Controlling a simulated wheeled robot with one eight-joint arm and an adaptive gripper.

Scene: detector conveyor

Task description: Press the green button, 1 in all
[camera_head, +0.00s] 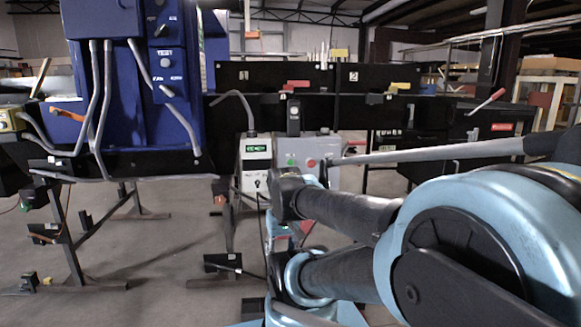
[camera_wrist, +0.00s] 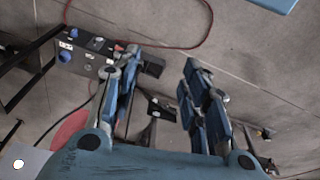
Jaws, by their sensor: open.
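The green button (camera_head: 291,161) is a small round button on the front of a grey control box (camera_head: 318,147), left of a red button (camera_head: 311,163). My arm passes in front of and below this box in the head view. My gripper (camera_wrist: 160,68) is open and empty in the wrist view, with its two blue fingers apart. The wrist view points at the floor, and I see no green button there. I cannot tell the gripper's exact distance from the green button.
A white box with a green display (camera_head: 257,160) stands left of the control box. A blue cabinet (camera_head: 130,80) and the black conveyor (camera_head: 270,78) are behind. A panel with knobs (camera_wrist: 85,52) and a red cable (camera_wrist: 190,45) show in the wrist view. Floor at the lower left is partly clear.

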